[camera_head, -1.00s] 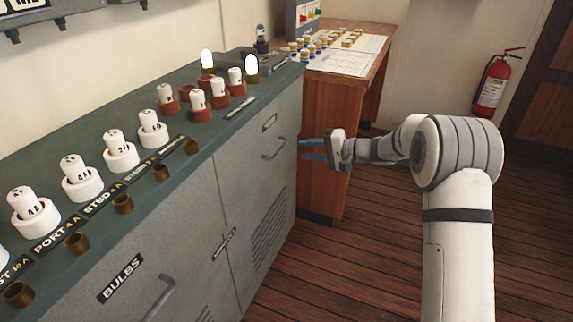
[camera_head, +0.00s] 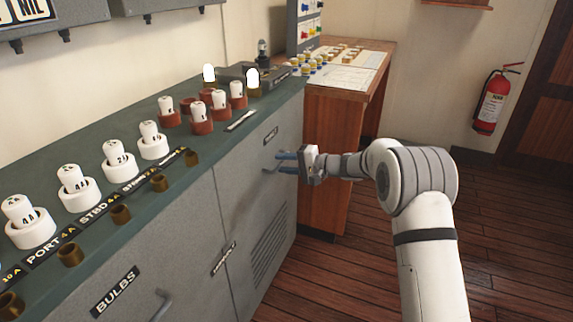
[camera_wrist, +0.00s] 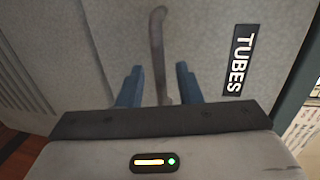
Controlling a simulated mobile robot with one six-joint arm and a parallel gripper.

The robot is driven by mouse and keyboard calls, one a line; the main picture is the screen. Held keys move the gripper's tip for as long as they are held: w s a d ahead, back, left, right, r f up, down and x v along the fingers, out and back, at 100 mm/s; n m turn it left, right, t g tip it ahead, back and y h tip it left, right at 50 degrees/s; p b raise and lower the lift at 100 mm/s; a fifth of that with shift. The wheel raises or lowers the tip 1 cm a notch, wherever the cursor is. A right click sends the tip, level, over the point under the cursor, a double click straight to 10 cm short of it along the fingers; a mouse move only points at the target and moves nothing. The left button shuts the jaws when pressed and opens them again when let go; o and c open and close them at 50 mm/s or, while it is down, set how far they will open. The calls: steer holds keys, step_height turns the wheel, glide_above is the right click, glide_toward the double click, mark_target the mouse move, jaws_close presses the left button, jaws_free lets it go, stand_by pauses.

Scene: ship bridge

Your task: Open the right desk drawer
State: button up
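The grey desk has a right front panel (camera_head: 240,205) with a metal bar handle (camera_head: 268,168). A black TUBES label (camera_wrist: 237,60) is beside the handle in the wrist view. My gripper (camera_head: 280,163) is at this handle, its blue fingers pointing at the panel. In the wrist view the fingers of my gripper (camera_wrist: 159,72) are apart, with the handle (camera_wrist: 158,45) running between them. I cannot tell whether either finger touches it. The panel looks closed, flush with the desk front.
The left panel has a BULBS label (camera_head: 115,291) and its own handle (camera_head: 162,305). Fuses and sockets cover the desk top (camera_head: 95,150). A wooden table (camera_head: 340,150) stands behind my gripper. A fire extinguisher (camera_head: 490,102) hangs on the wall. The wooden floor (camera_head: 330,280) before the desk is clear.

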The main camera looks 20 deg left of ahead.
jaws_close()
steer(key=shift+s+f, duration=0.1)
stand_by(0.5)
